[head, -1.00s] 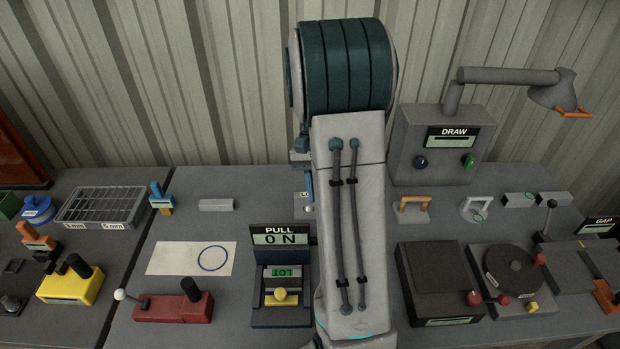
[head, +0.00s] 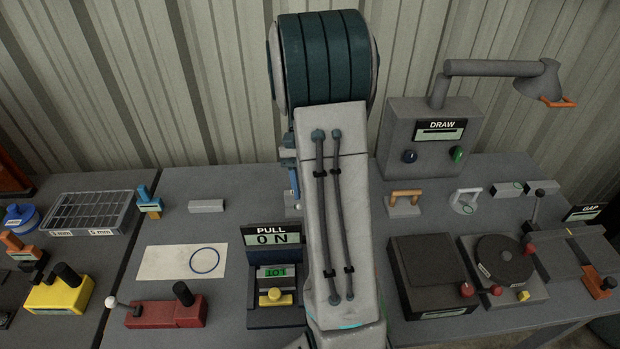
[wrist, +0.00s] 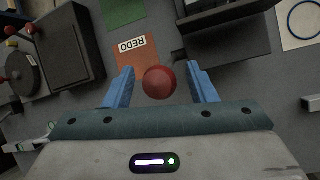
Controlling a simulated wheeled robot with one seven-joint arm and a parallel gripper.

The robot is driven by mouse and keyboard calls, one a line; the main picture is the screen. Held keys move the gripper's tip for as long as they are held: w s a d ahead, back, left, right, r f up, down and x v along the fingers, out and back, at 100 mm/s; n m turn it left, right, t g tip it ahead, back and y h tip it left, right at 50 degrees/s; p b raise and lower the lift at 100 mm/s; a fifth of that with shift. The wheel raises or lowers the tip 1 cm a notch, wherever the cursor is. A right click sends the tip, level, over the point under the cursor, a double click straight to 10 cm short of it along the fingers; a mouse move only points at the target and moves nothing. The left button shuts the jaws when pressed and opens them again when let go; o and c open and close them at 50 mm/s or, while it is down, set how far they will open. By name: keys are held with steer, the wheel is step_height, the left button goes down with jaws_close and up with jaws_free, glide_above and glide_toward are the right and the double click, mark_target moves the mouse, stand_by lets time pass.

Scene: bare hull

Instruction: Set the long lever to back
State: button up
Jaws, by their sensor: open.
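A red ball knob (wrist: 160,82) shows in the wrist view, between the two blue fingers of my gripper (wrist: 161,72). The gripper is open, with a gap visible on each side of the knob. The knob looks like the top of a lever seen end-on; its shaft and pivot are hidden beneath it. An orange patch (wrist: 137,68) labelled REDO and a green patch (wrist: 122,12) lie beyond the knob. No "back" mark is readable. In the head view my arm hides the gripper and the knob.
A dark box (head: 434,270) and a turntable unit (head: 503,265) with red knobs stand right of my arm. The PULL unit (head: 275,317) stands close on its left, beside a red base (head: 165,314). The DRAW box (head: 430,135) with a lamp arm is behind.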

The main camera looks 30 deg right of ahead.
steer(key=b+v, duration=0.2)
steer(key=v, duration=1.1)
steer(key=shift+r, duration=0.4)
